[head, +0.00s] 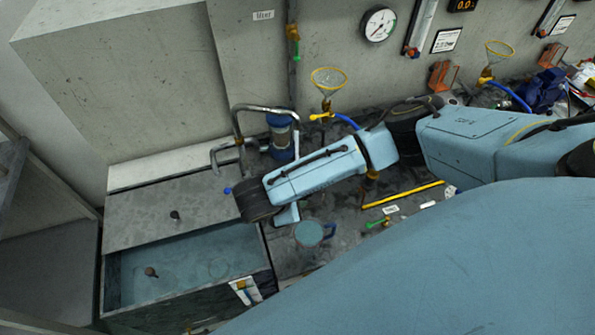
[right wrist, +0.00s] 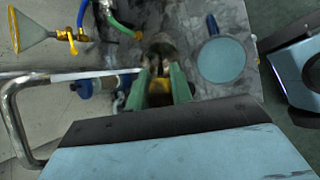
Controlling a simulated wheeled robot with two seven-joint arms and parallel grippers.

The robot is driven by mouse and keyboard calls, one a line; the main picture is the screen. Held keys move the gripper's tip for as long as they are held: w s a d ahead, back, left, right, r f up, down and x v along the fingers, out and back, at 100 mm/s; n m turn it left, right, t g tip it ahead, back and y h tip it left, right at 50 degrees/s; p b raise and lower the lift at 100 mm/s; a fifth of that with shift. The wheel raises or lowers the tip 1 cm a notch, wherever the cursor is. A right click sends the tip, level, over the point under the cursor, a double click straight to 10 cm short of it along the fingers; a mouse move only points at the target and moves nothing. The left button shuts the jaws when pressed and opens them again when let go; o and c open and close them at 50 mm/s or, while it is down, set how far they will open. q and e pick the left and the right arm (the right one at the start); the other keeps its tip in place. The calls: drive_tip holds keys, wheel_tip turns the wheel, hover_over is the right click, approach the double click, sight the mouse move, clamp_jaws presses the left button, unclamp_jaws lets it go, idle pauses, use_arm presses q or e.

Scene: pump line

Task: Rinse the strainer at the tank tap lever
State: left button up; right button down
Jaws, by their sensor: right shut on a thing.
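My right gripper (right wrist: 158,88) shows green fingers closed on a yellow and brown thing (right wrist: 160,62). It is blurred, and I cannot tell for sure that it is the strainer. In the head view the fingers are hidden under my right forearm. The tank (head: 190,262) at lower left holds water, with part of its top covered. A bent metal tap pipe (head: 238,118) stands behind it, also at the left of the right wrist view (right wrist: 12,110). A blue knob (head: 227,190), perhaps the tap lever, shows just left of my wrist. My left gripper is out of view.
A blue-and-clear cylinder (head: 283,138) and a yellow-rimmed funnel (head: 328,78) stand near the back wall.

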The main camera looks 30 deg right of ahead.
drive_tip(key=w+d+f+b, duration=0.2)
drive_tip(key=w+d+b, duration=0.3)
drive_tip(key=w, duration=0.6)
drive_tip(key=shift+w+f+b, duration=0.2)
drive_tip(key=shift+w+b, duration=0.2)
drive_tip(key=shift+b, duration=0.95)
drive_tip(key=shift+d, duration=0.1)
drive_tip(key=shift+s+d+p, duration=0.25)
drive_tip(key=shift+d+p, duration=0.25)
drive_tip(key=shift+p, duration=0.2)
drive_tip(key=shift+a, duration=0.15)
drive_tip(key=shift+w+a, duration=0.25)
drive_tip(key=shift+a, duration=0.15)
